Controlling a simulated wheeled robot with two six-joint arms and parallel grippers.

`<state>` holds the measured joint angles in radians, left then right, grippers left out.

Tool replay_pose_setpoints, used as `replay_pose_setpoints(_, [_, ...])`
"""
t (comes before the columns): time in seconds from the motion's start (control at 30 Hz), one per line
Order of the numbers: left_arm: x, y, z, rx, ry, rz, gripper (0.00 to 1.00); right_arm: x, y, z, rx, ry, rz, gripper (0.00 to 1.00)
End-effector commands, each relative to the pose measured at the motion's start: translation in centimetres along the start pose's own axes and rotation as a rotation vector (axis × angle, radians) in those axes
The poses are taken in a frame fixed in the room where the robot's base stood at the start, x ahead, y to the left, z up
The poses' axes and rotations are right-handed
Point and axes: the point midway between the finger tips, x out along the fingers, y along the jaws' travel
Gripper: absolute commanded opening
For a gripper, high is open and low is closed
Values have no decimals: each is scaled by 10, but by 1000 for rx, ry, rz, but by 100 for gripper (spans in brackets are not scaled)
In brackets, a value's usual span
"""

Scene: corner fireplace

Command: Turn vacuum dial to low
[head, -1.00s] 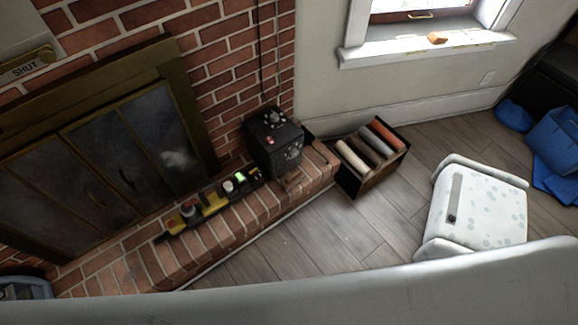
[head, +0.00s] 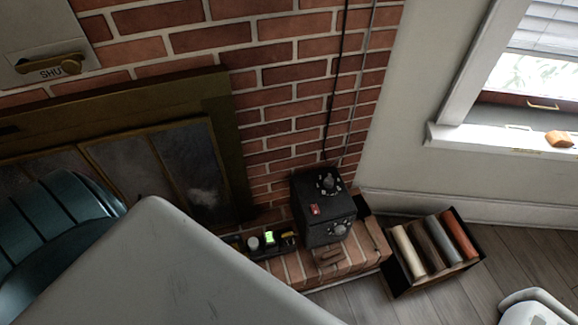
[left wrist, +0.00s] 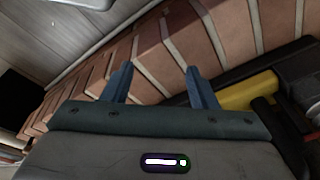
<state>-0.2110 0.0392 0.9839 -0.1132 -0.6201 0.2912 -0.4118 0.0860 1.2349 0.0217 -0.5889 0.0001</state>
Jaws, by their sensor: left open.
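A black box (head: 323,212) with dials stands on the brick hearth near its right end. One round dial (head: 327,183) is on its top and another dial (head: 339,229) is on its front, with a red switch (head: 315,210) between them. The dial markings are too small to read, so I cannot tell which one is the vacuum dial. My left gripper (left wrist: 158,88) is open and empty above the bricks in the left wrist view. In the head view my own arm hides it. My right gripper is in neither view.
A strip of small devices with a lit green display (head: 269,237) lies left of the box; its yellow part (left wrist: 247,92) shows in the left wrist view. A crate of rolls (head: 391,284) stands right of the hearth. Cables (head: 338,90) run up the brick wall behind the box.

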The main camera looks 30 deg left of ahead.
Motion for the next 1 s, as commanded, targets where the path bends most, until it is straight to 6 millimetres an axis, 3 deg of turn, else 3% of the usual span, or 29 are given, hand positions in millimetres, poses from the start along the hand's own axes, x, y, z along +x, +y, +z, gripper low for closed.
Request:
replay_pose_setpoints(0.03, [14,10,-27,-36,21,-6,53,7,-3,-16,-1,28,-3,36])
replay_pose_setpoints(0.2, [5,28,-102,-177,64,-38,53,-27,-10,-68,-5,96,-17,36])
replay_pose_setpoints(0.33, [-11,36,-151,-301,101,-64,53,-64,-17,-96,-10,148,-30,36])
replay_pose_setpoints(0.5, [-40,40,-196,-468,146,-95,53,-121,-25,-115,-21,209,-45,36])
replay_pose_setpoints(0.73, [-73,39,-222,-624,182,-115,53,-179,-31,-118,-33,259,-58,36])
replay_pose_setpoints(0.87, [-80,38,-226,-656,188,-121,53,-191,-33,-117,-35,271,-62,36])
replay_pose_setpoints(1.0, [-68,35,-228,-660,187,-123,53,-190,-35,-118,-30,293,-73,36])
